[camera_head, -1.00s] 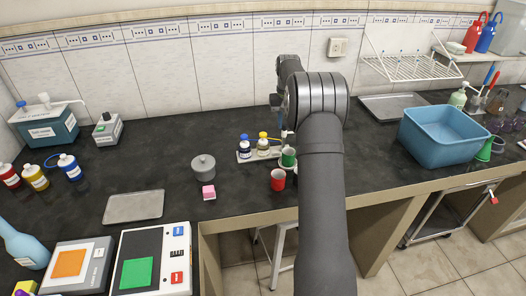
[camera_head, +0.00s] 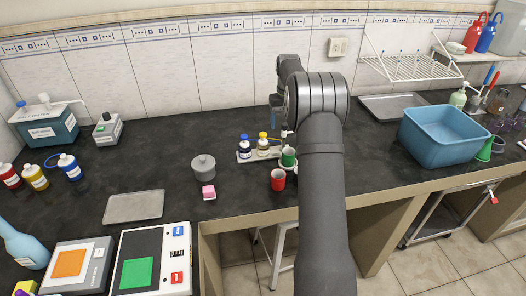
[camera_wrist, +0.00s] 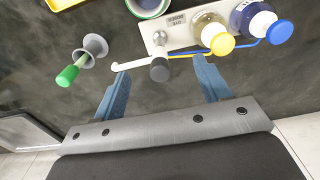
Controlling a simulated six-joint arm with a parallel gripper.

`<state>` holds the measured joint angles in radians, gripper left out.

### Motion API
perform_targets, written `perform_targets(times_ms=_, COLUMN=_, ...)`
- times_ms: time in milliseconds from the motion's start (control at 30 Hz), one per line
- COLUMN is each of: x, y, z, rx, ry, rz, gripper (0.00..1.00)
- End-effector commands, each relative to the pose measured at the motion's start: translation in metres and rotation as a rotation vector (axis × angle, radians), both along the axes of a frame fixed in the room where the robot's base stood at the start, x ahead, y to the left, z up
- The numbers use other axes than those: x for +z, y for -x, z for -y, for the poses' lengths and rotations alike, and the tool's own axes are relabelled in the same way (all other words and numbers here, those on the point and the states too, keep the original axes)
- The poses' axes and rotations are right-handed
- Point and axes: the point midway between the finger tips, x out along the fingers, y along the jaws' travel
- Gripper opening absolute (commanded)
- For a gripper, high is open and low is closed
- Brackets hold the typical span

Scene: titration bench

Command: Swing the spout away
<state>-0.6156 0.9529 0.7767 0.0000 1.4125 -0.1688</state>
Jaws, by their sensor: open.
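The spout (camera_wrist: 133,64) is a thin white tube with a bent tip, reaching left from a dark round knob (camera_wrist: 160,69) in the wrist view. It joins the plate that carries a yellow-capped bottle (camera_wrist: 214,36) and a blue-capped bottle (camera_wrist: 256,22). My gripper (camera_wrist: 161,70) is open, with one blue finger on each side of the spout and knob. Whether a finger touches the spout I cannot tell. A green cup (camera_head: 288,158) stands near the spout in the head view. My arm hides most of the gripper there.
A red cup (camera_head: 278,180) stands in front of the green cup. A green-tipped grey item (camera_wrist: 88,54) lies left of the spout. A blue basin (camera_head: 443,136) stands right.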

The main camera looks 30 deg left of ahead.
Motion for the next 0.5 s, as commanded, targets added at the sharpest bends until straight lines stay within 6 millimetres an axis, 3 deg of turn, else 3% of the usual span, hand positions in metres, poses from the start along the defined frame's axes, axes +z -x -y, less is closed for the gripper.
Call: perform_targets(times_ms=500, x=0.041, y=0.0, z=0.0, rx=0.0, ry=-0.001, rz=0.001, gripper=0.69)
